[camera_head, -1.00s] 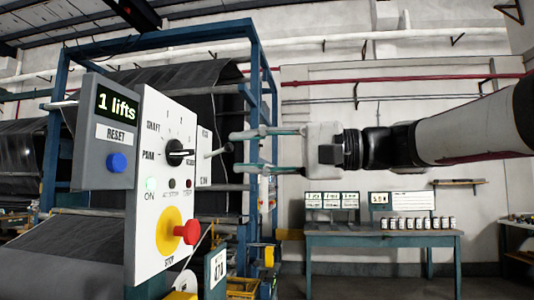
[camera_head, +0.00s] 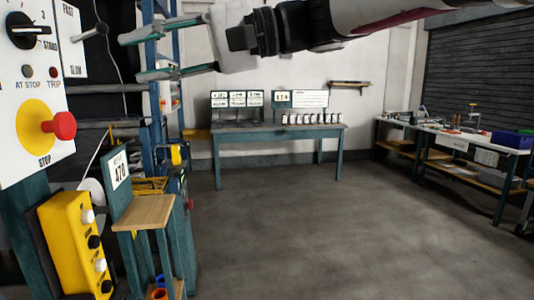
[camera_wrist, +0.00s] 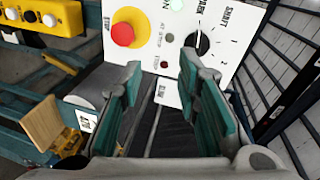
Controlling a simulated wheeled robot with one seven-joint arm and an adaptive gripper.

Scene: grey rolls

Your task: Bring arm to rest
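My gripper (camera_head: 124,58) is at the top left of the head view, with my arm reaching in from the top right. Its two teal-padded fingers point left and stand apart, with nothing between them. The gap between the fingers (camera_wrist: 160,66) is also empty in the wrist view. The fingers point toward the white control panel (camera_head: 20,85), which carries a black dial (camera_head: 28,30) and a red stop button (camera_head: 62,125) on a yellow base. In the wrist view the red button (camera_wrist: 123,34) and the dial (camera_wrist: 203,42) lie beyond the fingertips. I see no contact with the panel.
A yellow button box (camera_head: 75,240) and a small wooden stand (camera_head: 145,213) are at lower left. A teal table (camera_head: 270,130) with several jars stands at the back wall. A workbench (camera_head: 450,140) is at right. The middle floor is clear.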

